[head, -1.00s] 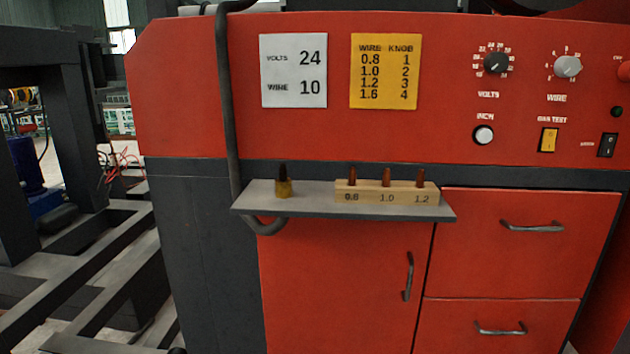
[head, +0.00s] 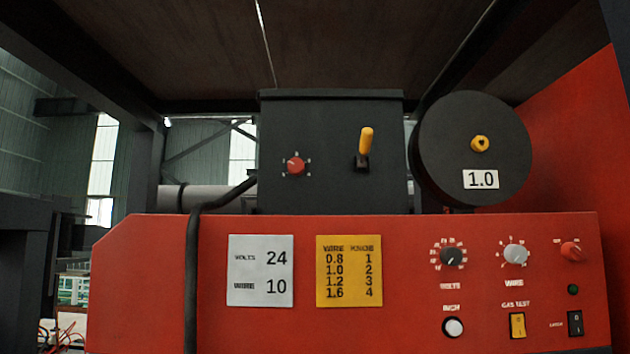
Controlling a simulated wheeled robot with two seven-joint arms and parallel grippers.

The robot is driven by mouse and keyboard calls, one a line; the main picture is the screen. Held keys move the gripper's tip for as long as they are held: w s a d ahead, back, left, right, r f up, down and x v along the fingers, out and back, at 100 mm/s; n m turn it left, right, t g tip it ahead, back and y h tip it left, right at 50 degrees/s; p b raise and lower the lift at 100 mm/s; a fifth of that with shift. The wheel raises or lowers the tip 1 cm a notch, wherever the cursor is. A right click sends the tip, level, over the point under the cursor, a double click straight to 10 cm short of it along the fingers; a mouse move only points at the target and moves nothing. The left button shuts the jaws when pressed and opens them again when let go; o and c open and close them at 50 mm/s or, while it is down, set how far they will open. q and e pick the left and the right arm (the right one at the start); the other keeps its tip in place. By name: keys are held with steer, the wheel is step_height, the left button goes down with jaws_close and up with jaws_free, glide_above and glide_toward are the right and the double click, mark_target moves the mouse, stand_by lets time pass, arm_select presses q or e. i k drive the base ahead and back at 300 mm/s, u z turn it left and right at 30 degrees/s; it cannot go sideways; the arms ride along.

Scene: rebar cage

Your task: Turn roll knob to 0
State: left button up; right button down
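No label reading "roll" is legible. A small red knob (head: 296,165) with tick marks around it is on the dark feeder box (head: 325,125) above the red cabinet; its setting is too small to read. Another red knob (head: 571,251) sits at the upper right of the cabinet's front panel, with markings too small to read. The black VOLTS knob (head: 451,257) and the grey WIRE knob (head: 516,255) are to its left. Neither of my grippers shows in the head view.
A yellow-handled lever (head: 366,142) stands right of the feeder box's knob. A dark spool (head: 440,145) labelled 1.0 is beside the box. White (head: 260,270) and yellow (head: 349,271) cards are on the cabinet. A dark cable (head: 192,270) runs down its left side.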

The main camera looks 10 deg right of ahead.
mark_target(297, 167)
steer(key=k, duration=0.5)
steer(key=u, duration=1.75)
steer(key=i, duration=1.05)
steer(key=z, duration=2.1)
